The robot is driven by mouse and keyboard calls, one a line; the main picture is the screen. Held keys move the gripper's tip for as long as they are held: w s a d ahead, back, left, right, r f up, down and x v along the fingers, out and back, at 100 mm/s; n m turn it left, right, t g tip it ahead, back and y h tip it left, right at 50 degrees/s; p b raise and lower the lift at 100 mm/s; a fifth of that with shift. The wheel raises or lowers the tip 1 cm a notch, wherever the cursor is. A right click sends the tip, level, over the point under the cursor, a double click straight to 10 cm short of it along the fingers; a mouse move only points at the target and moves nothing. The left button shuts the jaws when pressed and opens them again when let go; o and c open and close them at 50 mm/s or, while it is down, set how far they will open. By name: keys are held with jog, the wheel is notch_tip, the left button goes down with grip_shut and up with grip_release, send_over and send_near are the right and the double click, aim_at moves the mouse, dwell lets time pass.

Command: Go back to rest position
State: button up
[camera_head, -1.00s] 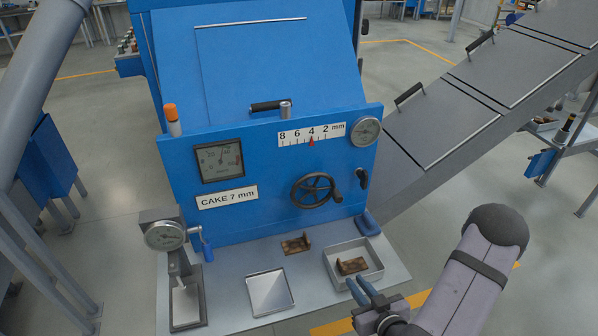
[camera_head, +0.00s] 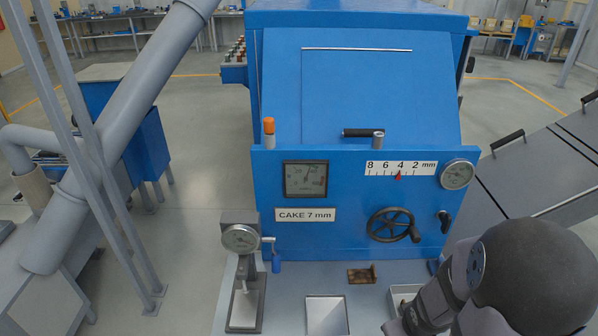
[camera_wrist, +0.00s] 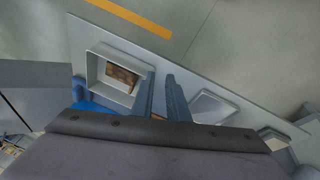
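My gripper (camera_wrist: 159,92) shows in the wrist view with its two blue fingers apart and nothing between them. It is above the work shelf, between a grey tray (camera_wrist: 91,69) and a square metal plate (camera_wrist: 212,107). A brown cake piece (camera_wrist: 122,77) lies in the tray. In the head view my arm fills the lower right and hides part of the tray (camera_head: 395,306); the fingertips cannot be made out there. Another brown piece (camera_head: 361,275) lies on the shelf in front of the blue machine (camera_head: 350,180).
The machine front carries a black handwheel (camera_head: 395,225), a scale (camera_head: 401,168) with its red pointer near 4, and round and square gauges. A dial thickness gauge (camera_head: 240,240) stands at the shelf's left. A grey sloping chute (camera_head: 540,170) is at right.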

jog(key=s+a+r+m+g+y, duration=0.1)
jog(key=s+a+r+m+g, duration=0.2)
jog(key=s+a+r, duration=0.4)
jog(key=s+a, duration=0.1)
jog(key=a, duration=0.2)
jog(key=shift+s+r+g, duration=0.3)
dwell(0.4)
